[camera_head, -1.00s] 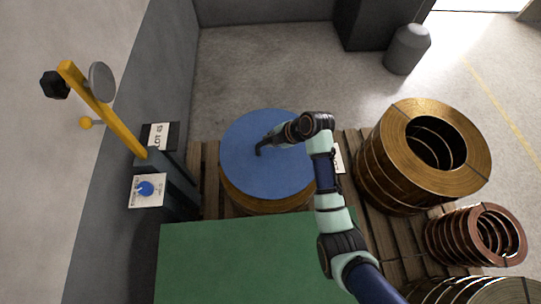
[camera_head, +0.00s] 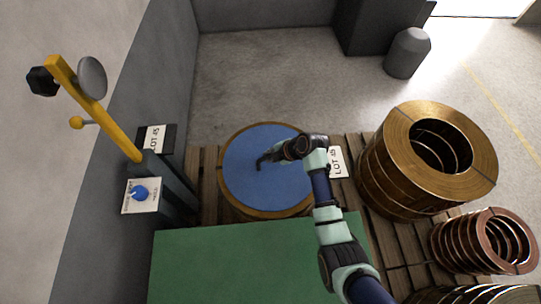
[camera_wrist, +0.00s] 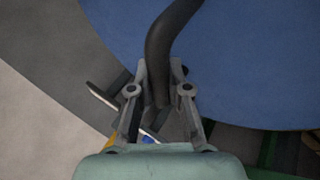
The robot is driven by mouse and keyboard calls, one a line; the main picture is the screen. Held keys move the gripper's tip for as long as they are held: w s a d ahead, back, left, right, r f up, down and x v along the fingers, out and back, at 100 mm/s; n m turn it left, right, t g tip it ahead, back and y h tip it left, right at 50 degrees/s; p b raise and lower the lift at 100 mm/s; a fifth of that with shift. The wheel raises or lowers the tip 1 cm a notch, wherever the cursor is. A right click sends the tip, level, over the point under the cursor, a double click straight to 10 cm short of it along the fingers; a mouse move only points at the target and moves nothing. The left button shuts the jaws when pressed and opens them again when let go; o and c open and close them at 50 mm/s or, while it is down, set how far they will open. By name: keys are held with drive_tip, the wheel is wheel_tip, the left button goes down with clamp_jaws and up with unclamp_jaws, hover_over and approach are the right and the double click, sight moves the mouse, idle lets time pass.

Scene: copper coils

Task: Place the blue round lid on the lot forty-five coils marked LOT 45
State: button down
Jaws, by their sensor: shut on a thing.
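The blue round lid (camera_head: 262,185) lies over the top of a coil stack in the head view. A brown coil rim (camera_head: 234,207) shows around its edge. My gripper (camera_head: 262,161) is over the middle of the lid and shut on its dark handle. In the wrist view my gripper (camera_wrist: 160,100) has its fingers on the dark curved handle (camera_wrist: 168,45), with the blue lid (camera_wrist: 240,60) beneath. A LOT 45 card (camera_head: 337,161) lies on the pallet right of this stack. Another LOT 45 sign (camera_head: 155,139) is at the left post.
A large copper coil stack (camera_head: 398,128) and a smaller reddish coil (camera_head: 456,241) stand to the right on the wooden pallet (camera_head: 209,185). A green surface (camera_head: 220,265) is in front. A yellow lever (camera_head: 100,110) rises from the post at left.

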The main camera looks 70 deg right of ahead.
drive_tip(key=c, duration=1.1)
unclamp_jaws()
drive_tip(key=shift+f, duration=0.1)
drive_tip(key=shift+s+r+p, duration=0.1)
drive_tip(key=shift+r+p, duration=0.2)
drive_tip(key=shift+r, duration=0.1)
drive_tip(key=p+v, duration=0.4)
drive_tip(key=v, duration=0.7)
drive_tip(key=shift+s+r, duration=0.15)
drive_tip(key=shift+s, duration=0.05)
